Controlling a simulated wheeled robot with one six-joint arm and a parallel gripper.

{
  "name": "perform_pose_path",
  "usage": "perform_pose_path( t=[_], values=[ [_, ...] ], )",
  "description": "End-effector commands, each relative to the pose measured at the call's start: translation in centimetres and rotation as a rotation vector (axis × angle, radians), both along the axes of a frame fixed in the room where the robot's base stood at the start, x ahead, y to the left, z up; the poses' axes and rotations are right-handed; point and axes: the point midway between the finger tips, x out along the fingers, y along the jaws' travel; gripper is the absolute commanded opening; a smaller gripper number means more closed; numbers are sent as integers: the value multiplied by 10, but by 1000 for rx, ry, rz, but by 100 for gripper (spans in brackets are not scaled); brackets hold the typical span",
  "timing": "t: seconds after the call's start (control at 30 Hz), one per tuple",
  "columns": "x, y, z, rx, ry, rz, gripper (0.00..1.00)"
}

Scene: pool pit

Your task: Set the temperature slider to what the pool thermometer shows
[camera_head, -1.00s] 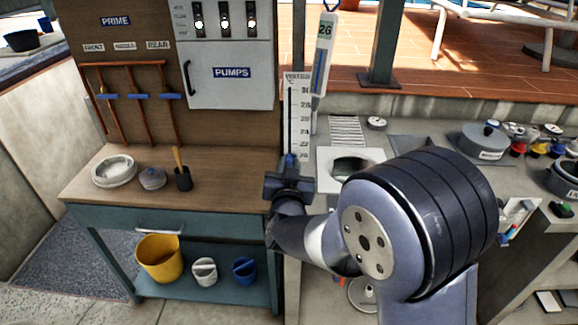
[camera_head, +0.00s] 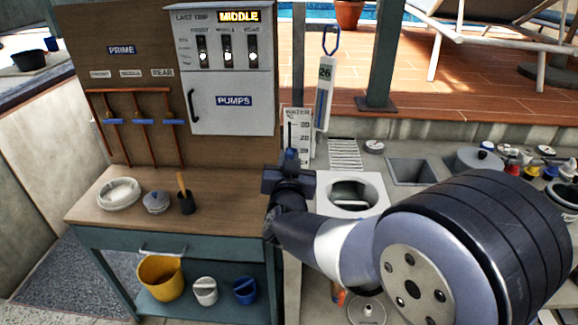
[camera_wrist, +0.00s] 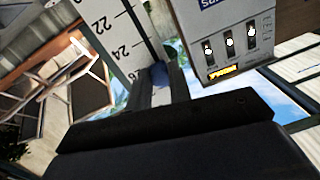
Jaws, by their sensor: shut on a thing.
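The pool thermometer (camera_head: 323,95) hangs from a blue hook beside the post and reads 26. The white temperature scale (camera_head: 297,122), headed WATER, stands below and left of it, its lower part hidden by my arm. My gripper (camera_head: 289,166) is in front of the scale, shut on the blue slider knob (camera_head: 290,154). In the wrist view the knob (camera_wrist: 159,71) sits between both fingers. The scale (camera_wrist: 112,45) shows 22 and 24 there, and the knob is past 24, beside a partly hidden number. Its exact setting cannot be told.
The pumps cabinet (camera_head: 228,85) with lit switches and a MIDDLE display is left of the scale. A wooden bench (camera_head: 100,205) holds a dish, a lidded pot and a cup. The counter at right carries a sunken bin (camera_head: 410,170) and pots. My arm covers the lower right.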

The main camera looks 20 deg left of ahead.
Motion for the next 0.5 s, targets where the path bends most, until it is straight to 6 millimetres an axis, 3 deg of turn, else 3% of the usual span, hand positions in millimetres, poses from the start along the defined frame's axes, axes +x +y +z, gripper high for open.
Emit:
perform_pose_path(
  t=[0.23, 0.27, 0.5],
  values=[
    [0, 0, -2, -3, 2, 1, 0],
    [0, 0, -2, -3, 2, 1, 21],
    [0, 0, -2, -2, 2, 1, 41]
  ],
)
